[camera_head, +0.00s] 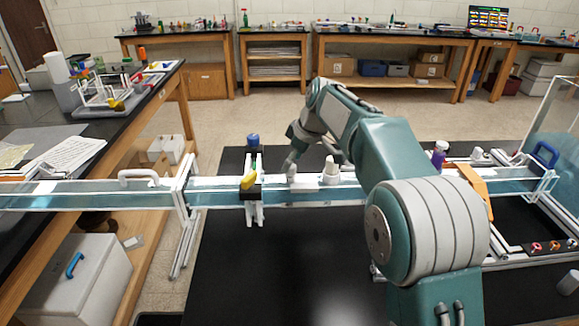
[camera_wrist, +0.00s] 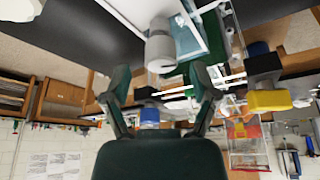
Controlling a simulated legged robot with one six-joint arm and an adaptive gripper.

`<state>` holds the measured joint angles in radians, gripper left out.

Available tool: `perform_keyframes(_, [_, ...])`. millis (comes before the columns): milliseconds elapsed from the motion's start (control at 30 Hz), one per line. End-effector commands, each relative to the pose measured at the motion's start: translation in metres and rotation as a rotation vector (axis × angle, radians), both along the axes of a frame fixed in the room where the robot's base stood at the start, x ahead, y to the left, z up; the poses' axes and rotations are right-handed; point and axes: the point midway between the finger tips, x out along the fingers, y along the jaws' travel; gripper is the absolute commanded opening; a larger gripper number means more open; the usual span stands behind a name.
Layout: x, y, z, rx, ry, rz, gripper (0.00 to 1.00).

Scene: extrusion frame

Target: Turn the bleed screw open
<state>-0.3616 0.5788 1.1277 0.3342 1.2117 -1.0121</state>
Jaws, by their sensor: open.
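A whitish knob (camera_head: 331,168) stands upright on top of the clear channel (camera_head: 215,195), just right of my gripper; it may be the bleed screw, but I cannot tell for sure. A grey-white cylinder (camera_wrist: 160,45), probably the same knob, shows in the wrist view just beyond my fingertips. My gripper (camera_head: 291,165) is above the channel, left of the knob. In the wrist view my gripper (camera_wrist: 163,80) has its two fingers spread apart, with nothing clearly held between them. My arm hides part of the channel to the right.
A yellow handle (camera_head: 249,180) on a black block and a blue knob (camera_head: 253,140) are left of my gripper. An orange lever (camera_head: 474,188) and a purple-capped bottle (camera_head: 439,154) stand to the right. The black tabletop (camera_head: 280,270) in front is largely clear.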

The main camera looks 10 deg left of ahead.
Motion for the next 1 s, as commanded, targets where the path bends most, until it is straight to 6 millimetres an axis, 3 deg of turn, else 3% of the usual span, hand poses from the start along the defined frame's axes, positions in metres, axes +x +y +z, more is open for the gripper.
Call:
perform_keyframes(200, [-0.004, -0.018, 0.045, 0.000, -0.003, -0.002, 0.76])
perform_keyframes(433, [-0.007, -0.031, 0.079, -0.002, 0.000, -0.001, 0.76])
perform_keyframes(1000, [-0.015, -0.043, 0.094, -0.006, 0.001, -0.035, 0.76])
